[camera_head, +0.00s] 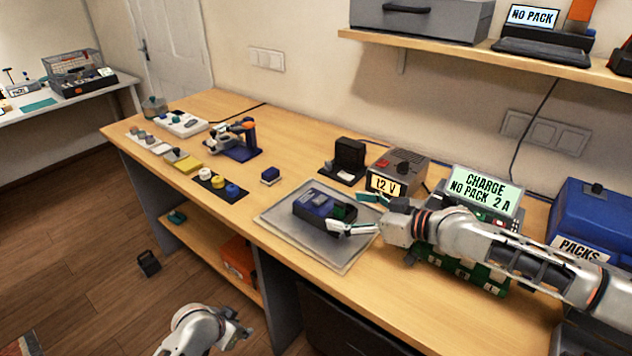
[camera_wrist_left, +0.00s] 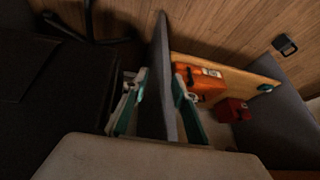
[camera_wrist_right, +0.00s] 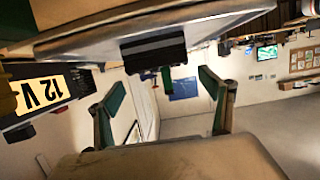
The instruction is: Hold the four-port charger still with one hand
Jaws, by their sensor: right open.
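The charger (camera_head: 479,190) stands at the right of the bench. Its lit display reads "CHARGE NO PACK 2 A". My right arm crosses in front of it and hides much of its green body. My right gripper (camera_head: 361,213) is open, its fingers spread at the right end of a dark blue block (camera_head: 316,204) on a grey mat (camera_head: 280,229), away from the charger. In the right wrist view the gripper (camera_wrist_right: 163,103) has clear space between its fingers. My left gripper (camera_head: 240,331) is low, off the bench's front edge. Its fingers (camera_wrist_left: 157,108) are apart and empty.
A "12 V" supply (camera_head: 398,172) stands left of the charger, and a blue "PACKS" box (camera_head: 594,222) to its right. A black stand (camera_head: 346,158) and small parts line the bench leftward. A shelf (camera_head: 480,57) hangs above. An orange case (camera_wrist_left: 198,78) lies on the lower shelf.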

